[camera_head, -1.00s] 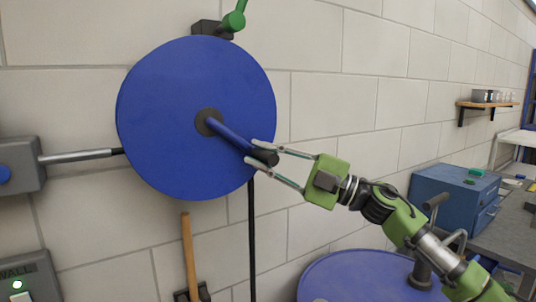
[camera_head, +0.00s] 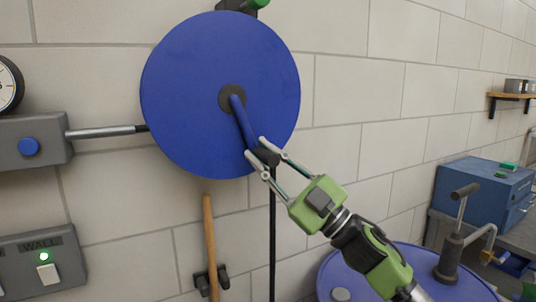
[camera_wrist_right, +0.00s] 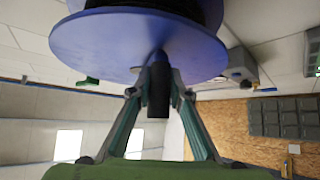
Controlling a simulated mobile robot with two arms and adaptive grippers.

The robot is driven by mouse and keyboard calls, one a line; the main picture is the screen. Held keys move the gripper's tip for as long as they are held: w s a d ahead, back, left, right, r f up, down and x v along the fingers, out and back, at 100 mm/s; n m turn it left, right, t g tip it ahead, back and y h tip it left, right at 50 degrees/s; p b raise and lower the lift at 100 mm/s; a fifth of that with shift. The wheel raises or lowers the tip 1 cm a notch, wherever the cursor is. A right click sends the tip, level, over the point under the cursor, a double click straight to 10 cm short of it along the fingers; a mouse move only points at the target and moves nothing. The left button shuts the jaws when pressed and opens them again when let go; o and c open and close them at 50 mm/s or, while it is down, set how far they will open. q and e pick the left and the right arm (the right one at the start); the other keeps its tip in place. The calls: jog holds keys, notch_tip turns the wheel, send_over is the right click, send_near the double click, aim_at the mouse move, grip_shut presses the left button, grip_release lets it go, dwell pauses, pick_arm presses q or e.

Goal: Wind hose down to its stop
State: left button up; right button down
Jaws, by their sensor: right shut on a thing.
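A blue hose reel (camera_head: 190,75) is mounted on the wall, with a dark hub in the middle. A blue crank arm (camera_head: 242,122) runs from the hub down and slightly right to a dark handle (camera_head: 264,157). My right gripper (camera_head: 264,158) is shut on this handle near the reel's lower rim. In the right wrist view the dark handle (camera_wrist_right: 158,95) stands between the two fingers, under the reel disc (camera_wrist_right: 110,45). A black hose (camera_head: 272,230) hangs straight down below the reel. Its lower end is out of view. My left gripper is not in view.
A grey box with a blue button (camera_head: 29,147) and a metal rod is left of the reel. Below are a wall switch (camera_head: 47,274) and a wooden-handled tool (camera_head: 209,235). A blue drum with a pump (camera_head: 450,255) stands lower right, near a blue toolbox (camera_head: 485,195).

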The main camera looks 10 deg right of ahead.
jog(key=shift+s+a+f, duration=0.1)
jog(key=shift+a, duration=0.05)
jog(key=c, duration=1.9)
grip_release()
jog(key=shift+a, duration=0.15)
jog(key=shift+s+d+f, duration=0.1)
jog(key=shift+d+f, duration=0.1)
jog(key=shift+d, duration=0.2)
jog(key=v, duration=1.1)
jog(key=shift+s, duration=0.1)
